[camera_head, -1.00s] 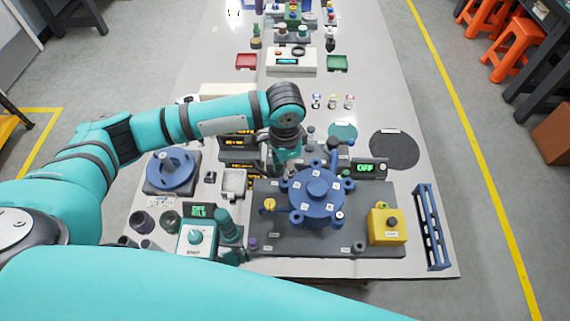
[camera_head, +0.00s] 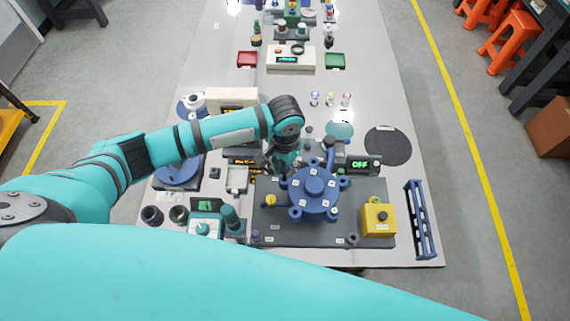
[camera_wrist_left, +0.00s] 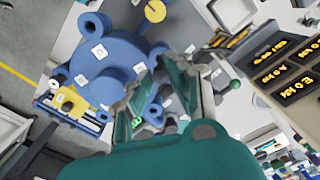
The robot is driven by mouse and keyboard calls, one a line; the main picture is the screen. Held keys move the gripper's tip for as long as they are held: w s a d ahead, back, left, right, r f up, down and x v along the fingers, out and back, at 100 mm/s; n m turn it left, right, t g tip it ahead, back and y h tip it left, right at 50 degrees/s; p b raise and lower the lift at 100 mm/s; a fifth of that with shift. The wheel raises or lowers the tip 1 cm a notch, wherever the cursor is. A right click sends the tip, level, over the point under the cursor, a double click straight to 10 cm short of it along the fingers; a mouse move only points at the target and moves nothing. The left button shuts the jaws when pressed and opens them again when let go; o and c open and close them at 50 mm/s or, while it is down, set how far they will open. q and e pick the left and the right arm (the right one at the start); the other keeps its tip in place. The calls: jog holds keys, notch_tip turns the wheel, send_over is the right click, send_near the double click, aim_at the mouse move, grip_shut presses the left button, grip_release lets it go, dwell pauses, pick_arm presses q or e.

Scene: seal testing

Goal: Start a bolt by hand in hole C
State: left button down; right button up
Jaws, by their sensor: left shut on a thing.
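The round blue flanged housing (camera_head: 314,186) stands on the dark grey plate (camera_head: 330,234), with lugs around its rim and small white labels too small to read. I cannot tell which lug is hole C. My left gripper (camera_head: 281,170) is at the housing's upper left edge, pointing down. My right gripper is not in view.
A yellow button box (camera_head: 378,218) and a blue rack (camera_head: 420,220) stand right of the housing. A display reading OFF (camera_head: 361,165) is behind it. A small white tray (camera_head: 236,179) and dark displays lie left of the gripper.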

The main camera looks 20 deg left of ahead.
pick_arm(q)
jog(key=shift+f, duration=0.15)
jog(key=shift+f, duration=0.75)
jog(key=shift+s+f, duration=0.1)
jog(key=shift+f, duration=0.95)
dwell(1.7)
jog(key=m, duration=0.4)
jog(key=shift+m, duration=0.3)
jog(key=m, duration=0.3)
jog(key=shift+s+f, duration=0.1)
jog(key=shift+s, duration=0.05)
jog(key=shift+m, duration=0.3)
